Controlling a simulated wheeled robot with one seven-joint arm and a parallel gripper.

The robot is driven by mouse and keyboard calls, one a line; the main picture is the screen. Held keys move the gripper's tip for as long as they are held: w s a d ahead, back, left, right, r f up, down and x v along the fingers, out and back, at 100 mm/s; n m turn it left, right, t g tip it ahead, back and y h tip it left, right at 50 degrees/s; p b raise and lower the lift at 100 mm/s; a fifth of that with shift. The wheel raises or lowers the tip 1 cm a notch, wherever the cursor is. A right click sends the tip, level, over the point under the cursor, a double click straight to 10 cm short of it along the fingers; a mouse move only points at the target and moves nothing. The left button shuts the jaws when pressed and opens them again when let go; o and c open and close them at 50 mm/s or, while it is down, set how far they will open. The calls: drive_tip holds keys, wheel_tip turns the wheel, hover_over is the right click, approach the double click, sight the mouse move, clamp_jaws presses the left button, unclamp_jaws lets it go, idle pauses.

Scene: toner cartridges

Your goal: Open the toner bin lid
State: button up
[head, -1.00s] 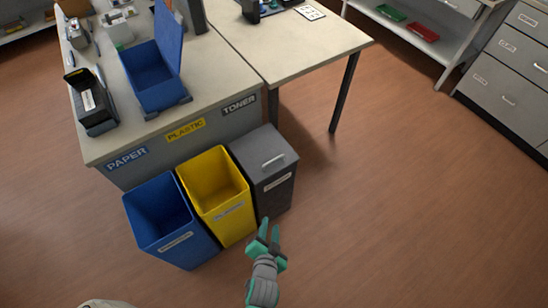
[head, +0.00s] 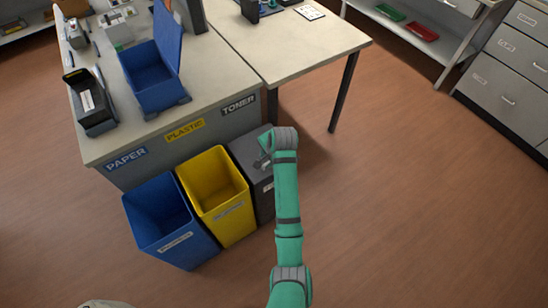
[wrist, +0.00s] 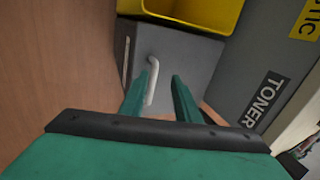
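The grey toner bin (head: 264,203) stands at the right end of the row of bins, its lid (head: 240,147) shut. In the head view my arm covers the lid's right part and most of my gripper. In the wrist view the lid (wrist: 185,58) carries a pale bar handle (wrist: 152,80). My gripper (wrist: 160,78) is open, with its two green fingers apart and pointing at the lid. The handle appears between the fingers, closer to the left one. I cannot tell whether a finger touches it.
The open yellow bin (head: 222,205) stands directly left of the toner bin, with the open blue bin (head: 165,225) beyond it. The desk (head: 215,85) rises close behind the bins. Floor (head: 400,200) to the right is clear.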

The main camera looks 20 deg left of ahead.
drive_tip(key=w+d+r+g+h, duration=0.1)
drive_tip(key=w+d+r+h, duration=0.15)
drive_tip(key=r, duration=0.25)
drive_tip(key=shift+m+y, duration=0.4)
drive_tip(key=shift+y, duration=0.05)
drive_tip(key=x, duration=1)
drive_tip(key=shift+w+d+f, duration=0.15)
drive_tip(key=shift+w+f, duration=0.05)
drive_tip(key=shift+f, duration=0.05)
clamp_jaws()
